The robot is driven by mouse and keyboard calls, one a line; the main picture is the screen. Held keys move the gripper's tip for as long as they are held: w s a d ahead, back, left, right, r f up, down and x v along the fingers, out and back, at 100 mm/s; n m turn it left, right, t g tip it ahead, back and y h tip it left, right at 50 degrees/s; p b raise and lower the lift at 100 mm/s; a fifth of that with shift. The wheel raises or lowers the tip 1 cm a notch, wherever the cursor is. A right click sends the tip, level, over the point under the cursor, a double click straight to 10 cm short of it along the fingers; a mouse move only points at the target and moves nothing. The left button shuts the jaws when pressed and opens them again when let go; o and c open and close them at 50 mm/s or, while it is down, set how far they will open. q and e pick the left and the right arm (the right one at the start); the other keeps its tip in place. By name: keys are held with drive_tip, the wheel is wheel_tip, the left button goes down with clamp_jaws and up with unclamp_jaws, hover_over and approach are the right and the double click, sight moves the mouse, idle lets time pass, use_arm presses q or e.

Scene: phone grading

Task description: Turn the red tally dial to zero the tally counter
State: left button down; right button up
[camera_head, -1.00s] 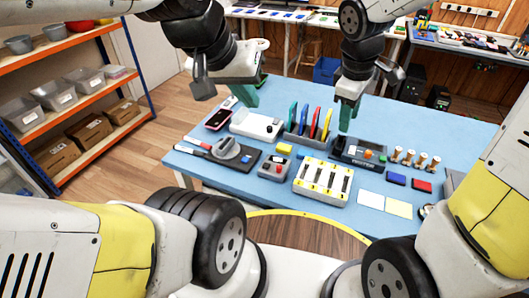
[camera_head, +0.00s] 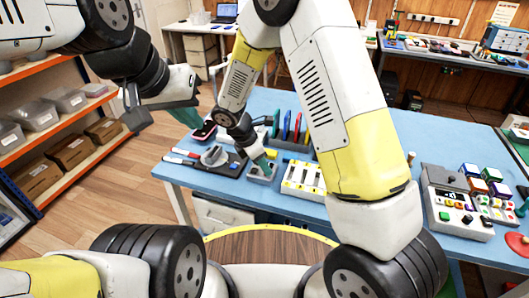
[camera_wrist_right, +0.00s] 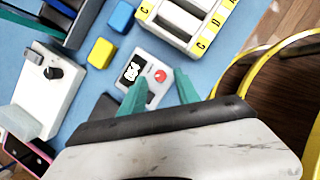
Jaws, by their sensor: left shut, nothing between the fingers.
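The tally counter (camera_wrist_right: 150,62) is a small light-grey box with a dark display window and a round red tally dial (camera_wrist_right: 160,76). In the head view the counter (camera_head: 256,178) is partly hidden by my right gripper (camera_head: 264,163). My right gripper (camera_wrist_right: 163,88) is open, its teal fingertips apart on either side of the dial in the right wrist view. I cannot tell whether they touch it. My left gripper (camera_head: 188,116) is shut and empty, above the table's far-left edge.
A white tray with yellow lettered slots (camera_head: 300,181) stands close beside the counter. A blue block (camera_wrist_right: 122,16) and a yellow block (camera_wrist_right: 101,53) lie near it. A white device with a black knob (camera_wrist_right: 45,85) and a phone (camera_head: 203,131) are further left.

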drive_tip(key=shift+x, duration=1.05)
clamp_jaws()
drive_tip(key=shift+m, duration=0.4)
drive_tip(key=m+g, duration=0.1)
drive_tip(key=m, duration=0.2)
drive_tip(key=shift+w, duration=0.15)
drive_tip(key=m+g, duration=0.1)
drive_tip(key=m, duration=0.2)
drive_tip(key=shift+w+m+g, duration=0.1)
drive_tip(key=shift+m+g, duration=0.2)
drive_tip(key=shift+g, duration=0.1)
drive_tip(key=m+g, duration=0.1)
drive_tip(key=m, duration=0.2)
drive_tip(key=m+g, duration=0.1)
drive_tip(key=m, duration=0.2)
drive_tip(key=shift+w+y, duration=0.15)
drive_tip(key=shift+y, duration=0.25)
drive_tip(key=shift+d+m, duration=0.1)
drive_tip(key=shift+m, duration=0.3)
